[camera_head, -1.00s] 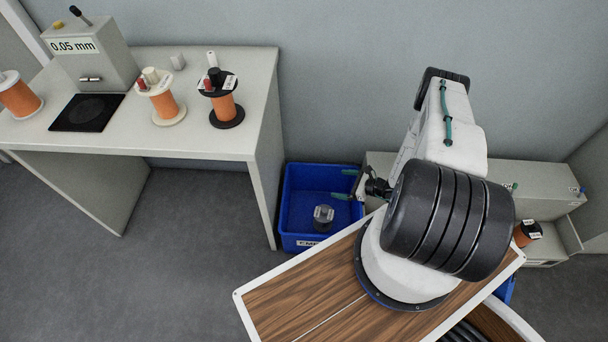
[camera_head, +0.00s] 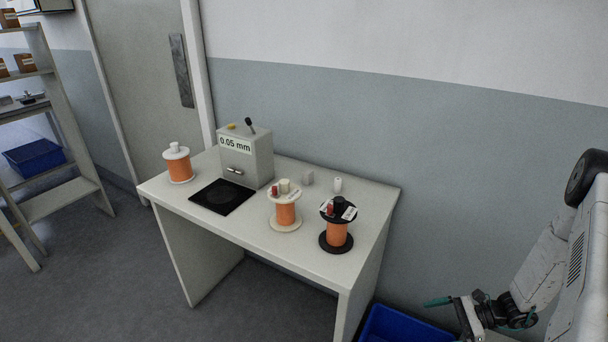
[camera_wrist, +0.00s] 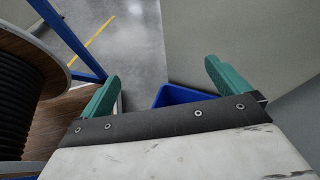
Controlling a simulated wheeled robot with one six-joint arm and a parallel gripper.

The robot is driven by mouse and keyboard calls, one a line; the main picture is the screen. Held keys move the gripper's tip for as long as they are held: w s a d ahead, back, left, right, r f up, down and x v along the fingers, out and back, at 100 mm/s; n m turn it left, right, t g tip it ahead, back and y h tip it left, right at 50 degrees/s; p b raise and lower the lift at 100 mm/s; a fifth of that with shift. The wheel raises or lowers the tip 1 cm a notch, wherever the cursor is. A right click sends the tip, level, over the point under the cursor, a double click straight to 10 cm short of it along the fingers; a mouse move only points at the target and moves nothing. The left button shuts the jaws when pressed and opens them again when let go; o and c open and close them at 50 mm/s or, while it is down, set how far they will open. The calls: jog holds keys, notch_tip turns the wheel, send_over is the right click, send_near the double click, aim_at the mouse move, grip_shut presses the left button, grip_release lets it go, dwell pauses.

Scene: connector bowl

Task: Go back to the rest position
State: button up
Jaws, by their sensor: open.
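My gripper (camera_head: 452,308) is at the lower right of the head view, beside the table's right end and near the blue bin (camera_head: 400,328). In the wrist view my gripper (camera_wrist: 161,72) has its two green fingers spread wide, with nothing between them. The blue bin shows in the wrist view (camera_wrist: 180,95) just beyond the fingers, partly hidden by the gripper body. The bin's contents cannot be seen now.
A grey table (camera_head: 290,245) holds orange spools, including one with black flanges (camera_head: 337,232), and a box marked 0.05 mm (camera_head: 245,155). A shelf rack (camera_head: 60,130) stands at far left. A large dark coil (camera_wrist: 22,85) is at left in the wrist view.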

jog(key=s+a+r+n+g+h, duration=0.25)
jog(key=r+n, duration=0.25)
jog(key=r, duration=0.8)
jog(key=s+a+r+n+g+h, duration=0.25)
jog(key=r+n+g, duration=0.2)
jog(key=r, duration=0.75)
jog(key=s+a+r+n+t+h, duration=0.3)
jog(key=s+r, duration=0.4)
jog(key=r, duration=0.3)
jog(key=s+a+r+n+t+h, duration=0.3)
jog(key=s+a+r+n+h, duration=0.2)
jog(key=r, duration=0.6)
jog(key=shift+s+a+r+n, duration=0.25)
jog(key=shift+s+a+n, duration=0.4)
jog(key=shift+s+a, duration=0.25)
